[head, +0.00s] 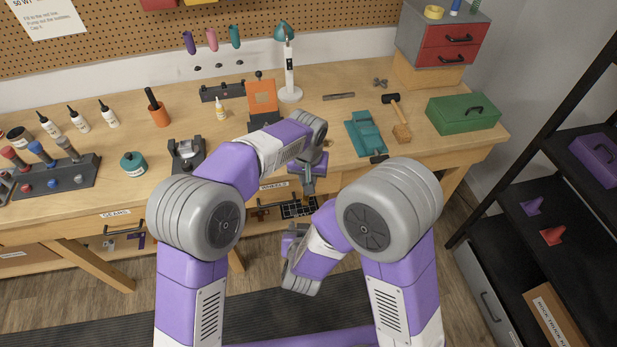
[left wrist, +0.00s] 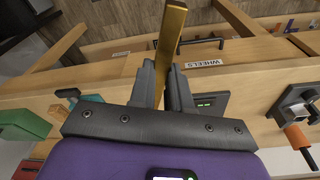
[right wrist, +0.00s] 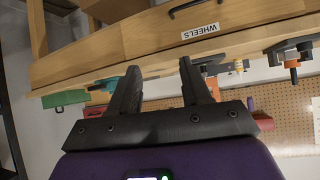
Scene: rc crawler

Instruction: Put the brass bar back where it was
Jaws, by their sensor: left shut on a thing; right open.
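The brass bar (left wrist: 171,38) is a long, flat, gold-coloured piece that sticks out beyond my left gripper (left wrist: 165,80) in the left wrist view. My left gripper is shut on its near end. In the head view my left gripper (head: 308,184) is at the bench's front edge, near the WHEELS label; the bar cannot be made out clearly there. The bar's former place is not identifiable.
The wooden bench (head: 345,80) carries a teal vise-like tool (head: 365,133), a mallet (head: 397,115), a green toolbox (head: 462,113), an orange stand (head: 262,97) and a lamp (head: 289,70). A black gridded tray (head: 299,208) shows below the front edge. A dark shelf (head: 560,150) stands right.

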